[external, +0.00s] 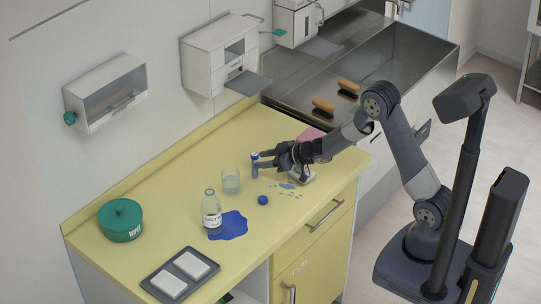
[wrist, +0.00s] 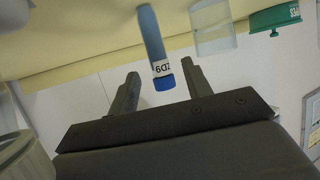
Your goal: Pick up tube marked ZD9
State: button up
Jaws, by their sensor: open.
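The tube marked ZD9 (external: 254,166) stands upright on the yellow counter in the external view. It is blue, with a darker blue cap and a white label. In the upside-down wrist view, the tube (wrist: 152,35) shows its ZD9 label, and its cap lies between my fingers. My gripper (external: 262,161) reaches in from the right at the tube's upper part. In the wrist view my gripper (wrist: 161,72) is open, with a gap on either side of the cap. How far the tube sits inside the jaws is hard to tell.
A clear glass (external: 230,181) stands just left of the tube. A labelled bottle (external: 212,211), a blue spill (external: 230,227) and a small blue cap (external: 262,200) are nearer the front. A green pot (external: 120,223) and dark tray (external: 148,284) are at left. Wall boxes hang behind.

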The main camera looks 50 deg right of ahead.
aim_at(255, 161)
jog(key=shift+p+x, duration=0.4)
jog(key=shift+x, duration=1.5)
jog(key=shift+f, duration=0.1)
grip_shut()
